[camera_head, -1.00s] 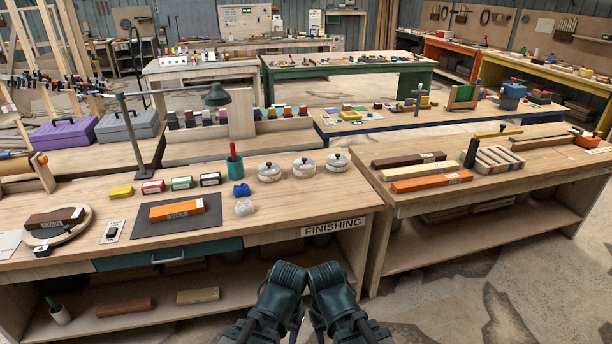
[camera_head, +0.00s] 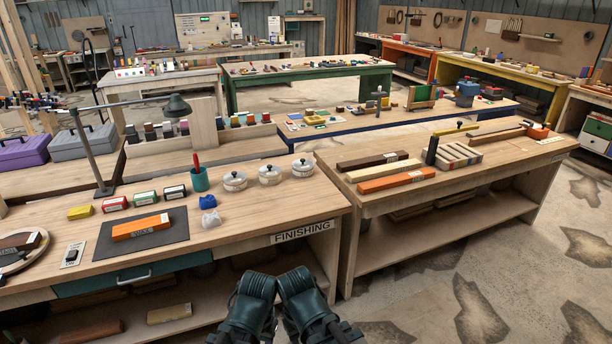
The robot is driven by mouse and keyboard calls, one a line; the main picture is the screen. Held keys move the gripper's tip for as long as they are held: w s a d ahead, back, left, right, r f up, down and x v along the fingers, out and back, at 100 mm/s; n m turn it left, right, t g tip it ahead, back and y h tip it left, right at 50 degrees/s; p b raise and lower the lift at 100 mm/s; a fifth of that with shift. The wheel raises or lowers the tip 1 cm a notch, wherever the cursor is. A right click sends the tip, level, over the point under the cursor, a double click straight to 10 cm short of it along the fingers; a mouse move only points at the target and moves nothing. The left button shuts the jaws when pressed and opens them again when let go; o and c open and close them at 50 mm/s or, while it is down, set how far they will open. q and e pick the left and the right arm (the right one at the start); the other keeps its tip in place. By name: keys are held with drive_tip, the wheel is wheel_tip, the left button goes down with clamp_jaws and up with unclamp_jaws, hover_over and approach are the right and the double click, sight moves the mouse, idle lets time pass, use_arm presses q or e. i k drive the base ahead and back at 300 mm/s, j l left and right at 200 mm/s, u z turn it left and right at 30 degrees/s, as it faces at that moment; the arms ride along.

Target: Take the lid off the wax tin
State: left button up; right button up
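Three round pale tins with knobbed lids stand in a row at the back right of the finishing bench (camera_head: 235,230): a left tin (camera_head: 234,181), a middle tin (camera_head: 269,175) and a right tin (camera_head: 303,168). All three have their lids on. Their labels are too small to read, so I cannot tell which one holds wax. My two dark arms show folded at the bottom middle, well in front of the bench. Neither gripper's fingers can be seen.
Left of the tins stands a teal cup (camera_head: 200,180). In front are a blue lump (camera_head: 208,202), a pale lump (camera_head: 211,220) and an orange block (camera_head: 141,227) on a dark mat (camera_head: 170,238). A second bench (camera_head: 440,190) stands to the right. Open floor (camera_head: 540,270) lies beyond it.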

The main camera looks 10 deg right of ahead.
sight(269, 170)
drive_tip(key=i+z, duration=0.1)
drive_tip(key=z, duration=0.35)
drive_tip(key=i+j+z, duration=0.1)
drive_tip(key=z, duration=0.3)
drive_tip(key=i+j+z, duration=0.35)
drive_tip(key=j, duration=0.25)
drive_tip(key=i+j+z, duration=0.35)
drive_tip(key=j, duration=0.35)
drive_tip(key=i+j, duration=0.2)
drive_tip(key=j, duration=0.15)
drive_tip(key=i+j, duration=0.15)
drive_tip(key=j, duration=0.15)
drive_tip(key=i+j, duration=0.2)
drive_tip(key=j, duration=0.15)
